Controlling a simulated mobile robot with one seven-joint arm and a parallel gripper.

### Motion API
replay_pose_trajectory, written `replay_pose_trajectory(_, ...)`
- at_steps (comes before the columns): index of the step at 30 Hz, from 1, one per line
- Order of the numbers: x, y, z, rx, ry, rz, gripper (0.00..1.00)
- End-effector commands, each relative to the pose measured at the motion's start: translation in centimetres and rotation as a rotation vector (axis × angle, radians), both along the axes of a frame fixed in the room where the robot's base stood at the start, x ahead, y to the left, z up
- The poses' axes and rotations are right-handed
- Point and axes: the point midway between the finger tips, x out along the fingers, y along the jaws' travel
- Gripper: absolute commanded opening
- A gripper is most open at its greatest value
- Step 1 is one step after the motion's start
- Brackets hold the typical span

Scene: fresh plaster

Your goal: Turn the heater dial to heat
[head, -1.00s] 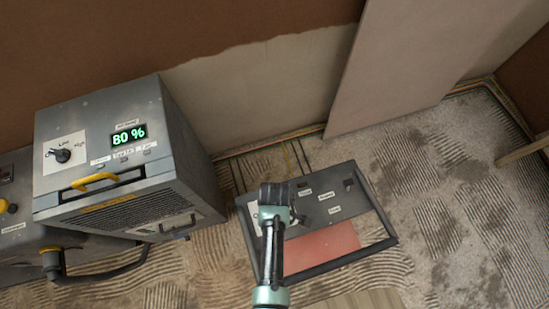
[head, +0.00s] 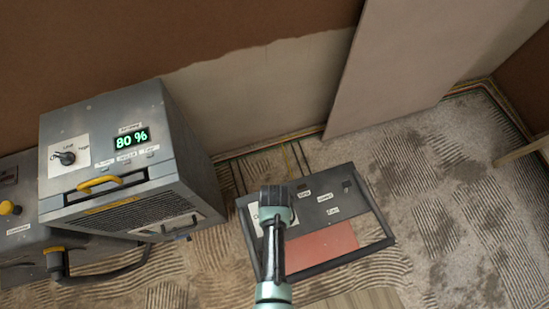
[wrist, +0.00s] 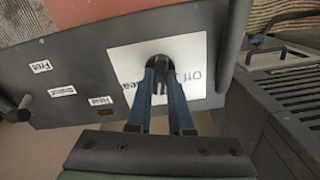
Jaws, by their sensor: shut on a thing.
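The heater (head: 347,203) is a dark framed panel with a reddish plate, low in front of the bare wall. Its dial (wrist: 160,72) is a dark knob on a white plate (wrist: 198,48) in the wrist view. The printed words "Off" and part of "Heat" show beside the knob. My gripper (wrist: 160,80) has its two blue fingers closed around the knob, one on each side. In the head view my wrist hides the dial and the fingertips. I cannot tell which mark the dial points to.
A grey box unit (head: 120,150) with an 80 % display (head: 132,138), its own knob and a yellow handle stands left of the heater. A hose (head: 110,270) lies near its base. A board (head: 420,60) leans on the wall behind. Rough floor at right is open.

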Motion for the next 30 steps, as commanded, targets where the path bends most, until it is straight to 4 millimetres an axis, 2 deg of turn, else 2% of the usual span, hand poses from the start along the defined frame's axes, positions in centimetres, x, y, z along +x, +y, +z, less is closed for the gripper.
replay_pose_trajectory(18,-0.04,-0.02,0.02,0.0,0.001,-0.555,0.0)
replay_pose_trajectory(30,-0.04,-0.03,-0.01,0.0,0.001,-0.755,0.0)
